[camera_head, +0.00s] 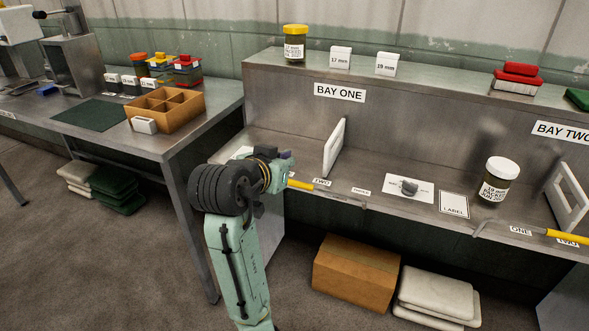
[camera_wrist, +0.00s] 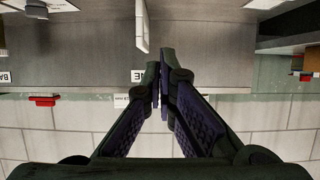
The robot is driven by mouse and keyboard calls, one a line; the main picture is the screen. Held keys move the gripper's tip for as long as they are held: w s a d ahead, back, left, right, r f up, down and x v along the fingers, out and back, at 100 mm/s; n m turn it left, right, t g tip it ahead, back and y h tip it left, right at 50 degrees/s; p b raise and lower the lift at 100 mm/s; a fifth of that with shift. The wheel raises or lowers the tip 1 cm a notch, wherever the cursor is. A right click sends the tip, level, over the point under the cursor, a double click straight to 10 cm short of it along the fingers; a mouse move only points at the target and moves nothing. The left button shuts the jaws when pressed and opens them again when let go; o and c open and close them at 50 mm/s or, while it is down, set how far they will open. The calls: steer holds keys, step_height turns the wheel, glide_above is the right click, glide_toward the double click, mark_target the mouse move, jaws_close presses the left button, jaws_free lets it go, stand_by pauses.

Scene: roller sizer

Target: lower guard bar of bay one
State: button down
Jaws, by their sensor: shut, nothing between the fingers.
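The guard bar of bay one shows in the head view as a thin metal rod with a yellow grip (camera_head: 300,184), running along the shelf's front edge. The grip's left end is behind or beside my wrist. The bay one sign (camera_head: 339,92) is on the back panel. My gripper (camera_head: 288,156) is at the bay's left front, just above and left of the yellow grip. I cannot tell whether it touches the bar. In the wrist view my gripper's fingers (camera_wrist: 160,75) are together and empty, pointing towards the back panel; no bar shows there.
A white divider (camera_head: 334,148) stands right of my gripper; it also shows in the wrist view (camera_wrist: 142,25). Further right are a grey piece on a white card (camera_head: 420,193), a label sheet (camera_head: 454,205) and a jar (camera_head: 497,182). A side table with a divided box (camera_head: 167,108) stands left.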

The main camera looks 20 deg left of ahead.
steer(key=w+f+p, duration=0.1)
steer(key=w+f, duration=0.2)
steer(key=w+f+p, duration=0.2)
steer(key=w+f, duration=0.1)
steer(key=shift+w+d+p, duration=0.1)
steer(key=shift+w+p, duration=0.2)
steer(key=shift+w, duration=0.1)
steer(key=shift+s+f, duration=0.3)
steer(key=shift+f, duration=0.1)
steer(key=shift+f, duration=0.15)
